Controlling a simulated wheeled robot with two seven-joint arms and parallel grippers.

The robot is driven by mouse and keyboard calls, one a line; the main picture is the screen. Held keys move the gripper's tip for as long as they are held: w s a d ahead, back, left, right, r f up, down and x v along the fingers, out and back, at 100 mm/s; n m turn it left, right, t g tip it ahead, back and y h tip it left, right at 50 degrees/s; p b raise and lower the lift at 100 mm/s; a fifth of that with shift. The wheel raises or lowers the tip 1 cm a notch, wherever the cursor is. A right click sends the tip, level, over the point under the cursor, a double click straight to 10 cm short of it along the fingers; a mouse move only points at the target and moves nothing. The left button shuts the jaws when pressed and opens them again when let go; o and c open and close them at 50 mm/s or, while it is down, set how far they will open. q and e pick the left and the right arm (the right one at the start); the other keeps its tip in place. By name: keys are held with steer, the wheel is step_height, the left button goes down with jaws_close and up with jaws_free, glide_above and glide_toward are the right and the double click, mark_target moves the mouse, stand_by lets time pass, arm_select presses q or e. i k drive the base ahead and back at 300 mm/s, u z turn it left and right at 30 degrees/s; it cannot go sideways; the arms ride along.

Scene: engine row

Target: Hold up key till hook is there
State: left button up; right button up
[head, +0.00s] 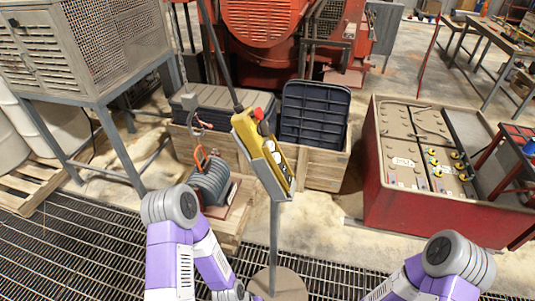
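A yellow push-button control box (262,148) with a red button on top leans tilted in a grey holder on a post; a black cable runs up from it. I cannot make out which button is the up key. Purple links of both my arms show at the bottom, but neither gripper is visible.
Wooden crates (322,168) with black lids stand behind the post. A red bin (402,204) with battery-like blocks stands at the right. A grey mesh cabinet (62,58) on legs stands at the left. A floor grate (95,238) lies in front.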

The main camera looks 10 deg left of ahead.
mark_target(270, 144)
steer(key=u, duration=0.55)
steer(key=k, duration=1.3)
steer(key=z, duration=0.25)
steer(key=i, duration=1.75)
steer(key=u, duration=0.75)
